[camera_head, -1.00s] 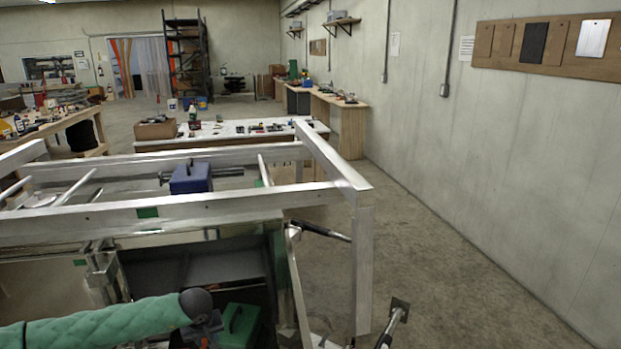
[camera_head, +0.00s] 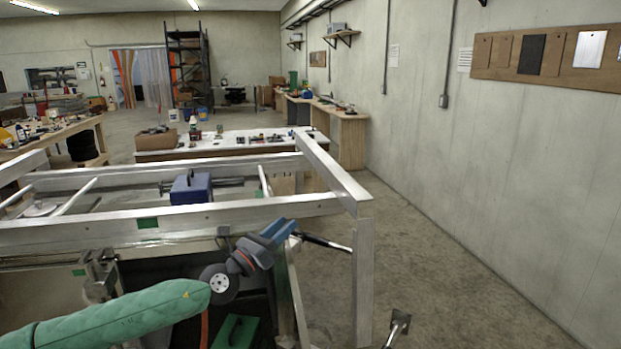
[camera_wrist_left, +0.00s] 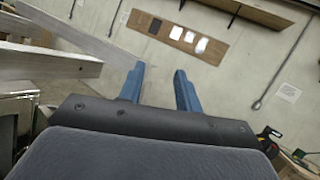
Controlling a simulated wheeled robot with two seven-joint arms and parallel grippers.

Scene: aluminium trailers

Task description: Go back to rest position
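My left arm comes in from the lower left in a green sleeve. My left gripper (camera_head: 276,234) is raised in front of the trailer frame's near rail, its blue fingers pointing up and to the right. In the left wrist view the two blue fingers (camera_wrist_left: 160,90) stand apart with nothing between them, so it is open and empty. The aluminium trailer frame (camera_head: 170,222) lies right behind the gripper; I cannot tell whether they touch. My right gripper does not show.
A blue box (camera_head: 191,188) sits within the frame. A green case (camera_head: 236,332) lies low beneath my left gripper. A white-topped table (camera_head: 225,143) stands behind the trailer. The floor (camera_head: 450,270) right of the frame is clear up to the concrete wall.

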